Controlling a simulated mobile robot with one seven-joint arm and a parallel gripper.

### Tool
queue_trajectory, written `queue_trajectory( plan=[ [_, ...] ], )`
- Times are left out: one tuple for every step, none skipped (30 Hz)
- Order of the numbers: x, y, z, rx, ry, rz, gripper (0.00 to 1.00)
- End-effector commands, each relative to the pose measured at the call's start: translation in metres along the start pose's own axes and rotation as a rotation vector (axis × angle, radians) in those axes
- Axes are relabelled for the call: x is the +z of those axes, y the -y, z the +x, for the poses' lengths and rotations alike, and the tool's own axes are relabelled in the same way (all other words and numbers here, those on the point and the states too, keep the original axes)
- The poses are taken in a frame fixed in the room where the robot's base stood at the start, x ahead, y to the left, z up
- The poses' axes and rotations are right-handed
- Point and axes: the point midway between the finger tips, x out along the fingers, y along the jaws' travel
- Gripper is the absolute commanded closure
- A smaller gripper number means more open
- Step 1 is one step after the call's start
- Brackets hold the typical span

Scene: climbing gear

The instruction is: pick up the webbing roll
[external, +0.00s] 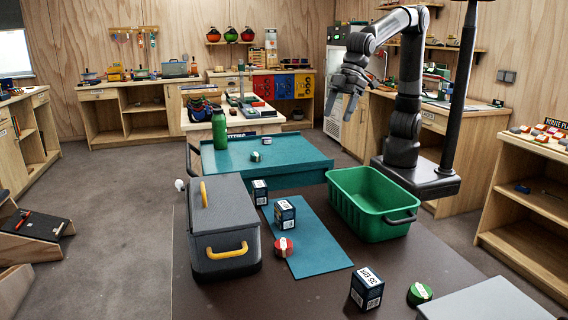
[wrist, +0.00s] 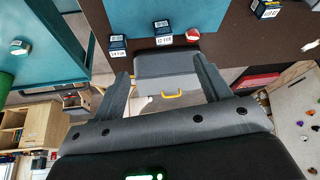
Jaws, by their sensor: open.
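Several small round items look like webbing rolls; I cannot tell which one is meant. A red one with a pale label (external: 283,247) lies by the blue mat, and a red round item (wrist: 192,35) shows in the wrist view. A green one (external: 420,293) lies at the front right of the dark table. A small green-and-white one (external: 256,157) lies on the teal surface and seems to show at the left of the wrist view (wrist: 18,47). My gripper (external: 341,108) is raised above and behind the green bin, its fingers apart and empty (wrist: 162,72).
Dark blue labelled boxes (external: 285,214) (external: 367,288) stand on the table. A grey case with yellow handles (external: 222,222) stands left and a green bin (external: 400,227) right. A green bottle (external: 219,131) stands on the teal surface. The blue mat (external: 318,248) is partly bare.

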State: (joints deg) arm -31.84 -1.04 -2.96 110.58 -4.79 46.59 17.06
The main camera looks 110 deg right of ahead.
Motion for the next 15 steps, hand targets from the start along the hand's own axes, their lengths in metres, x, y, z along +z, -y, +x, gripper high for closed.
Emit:
queue_trajectory(
  plan=[
    [-0.009,0.024,0.015,-0.007,0.009,-0.025,0.30],
    [-0.014,0.036,0.022,-0.010,0.012,-0.033,0.30],
    [-0.019,0.052,0.032,-0.015,0.015,-0.047,0.30],
    [-0.023,0.066,0.040,-0.018,0.018,-0.056,0.30],
    [-0.026,0.079,0.048,-0.021,0.020,-0.066,0.30],
    [-0.029,0.097,0.058,-0.026,0.022,-0.080,0.30],
    [-0.031,0.111,0.066,-0.029,0.024,-0.089,0.30],
    [-0.032,0.126,0.074,-0.032,0.026,-0.100,0.30],
    [-0.033,0.145,0.085,-0.036,0.028,-0.114,0.30],
    [-0.034,0.159,0.093,-0.038,0.029,-0.124,0.30],
    [-0.033,0.174,0.101,-0.041,0.030,-0.136,0.30],
    [-0.032,0.193,0.112,-0.044,0.033,-0.149,0.30],
    [-0.029,0.208,0.120,-0.047,0.034,-0.161,0.30],
    [-0.027,0.223,0.129,-0.050,0.035,-0.171,0.30],
    [-0.023,0.244,0.140,-0.053,0.036,-0.186,0.30]
  ],
)
